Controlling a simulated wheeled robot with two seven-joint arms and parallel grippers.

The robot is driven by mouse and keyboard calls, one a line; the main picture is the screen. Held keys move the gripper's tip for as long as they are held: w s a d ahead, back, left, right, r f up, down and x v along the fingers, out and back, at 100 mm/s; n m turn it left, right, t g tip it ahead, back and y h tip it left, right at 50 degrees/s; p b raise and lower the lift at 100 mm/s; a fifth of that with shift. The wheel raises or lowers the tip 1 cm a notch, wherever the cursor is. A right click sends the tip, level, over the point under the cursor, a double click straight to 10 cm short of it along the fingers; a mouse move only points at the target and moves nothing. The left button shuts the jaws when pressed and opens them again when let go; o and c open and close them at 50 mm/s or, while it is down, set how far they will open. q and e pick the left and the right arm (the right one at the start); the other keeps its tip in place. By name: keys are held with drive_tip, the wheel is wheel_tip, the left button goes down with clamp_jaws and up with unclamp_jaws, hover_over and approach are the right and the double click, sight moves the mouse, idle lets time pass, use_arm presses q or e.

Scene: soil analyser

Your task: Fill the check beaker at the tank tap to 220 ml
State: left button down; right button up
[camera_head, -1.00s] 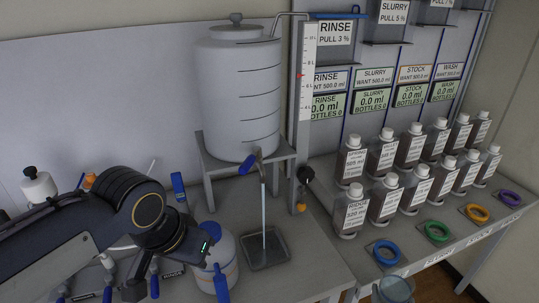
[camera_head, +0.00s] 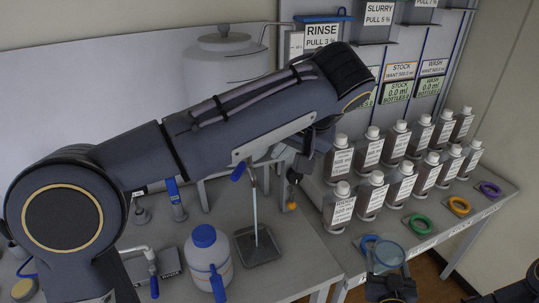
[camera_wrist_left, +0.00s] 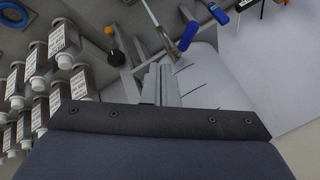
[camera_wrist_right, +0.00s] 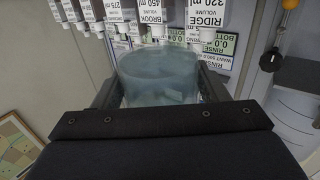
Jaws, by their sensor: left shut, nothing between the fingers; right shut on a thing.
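The tank (camera_head: 222,60) stands on a grey stand, mostly hidden by my left arm. Its tap has a blue lever (camera_head: 238,172), also seen in the left wrist view (camera_wrist_left: 187,36). A thin pale vertical line (camera_head: 255,210), a stream or thin tube, I cannot tell, runs from the tap to a dark square tray (camera_head: 258,247). My left gripper (camera_head: 302,167) is shut and empty, right of the tap. My right gripper (camera_head: 390,280) is shut on the clear bluish beaker (camera_head: 386,254), which fills the gap between its fingers in the right wrist view (camera_wrist_right: 160,75). Its fill level is not readable.
Two rows of labelled bottles (camera_head: 370,196) and coloured rings (camera_head: 419,225) stand on the right bench. A white jug with a blue lid (camera_head: 208,262) stands left of the tray. A dark knob (camera_head: 294,177) hangs on the stand near my left gripper.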

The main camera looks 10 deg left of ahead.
sight(241, 168)
drive_tip(key=shift+r, duration=0.25)
drive_tip(key=shift+r+p, duration=0.45)
drive_tip(key=shift+p, duration=0.2)
use_arm(q)
drive_tip(key=w+a+f, duration=0.4)
drive_tip(key=a+f, duration=0.3)
drive_tip(key=f, duration=0.1)
drive_tip(key=shift+a+f, duration=0.2)
drive_tip(key=shift+a, duration=0.1)
use_arm(e)
drive_tip(key=shift+f, duration=0.1)
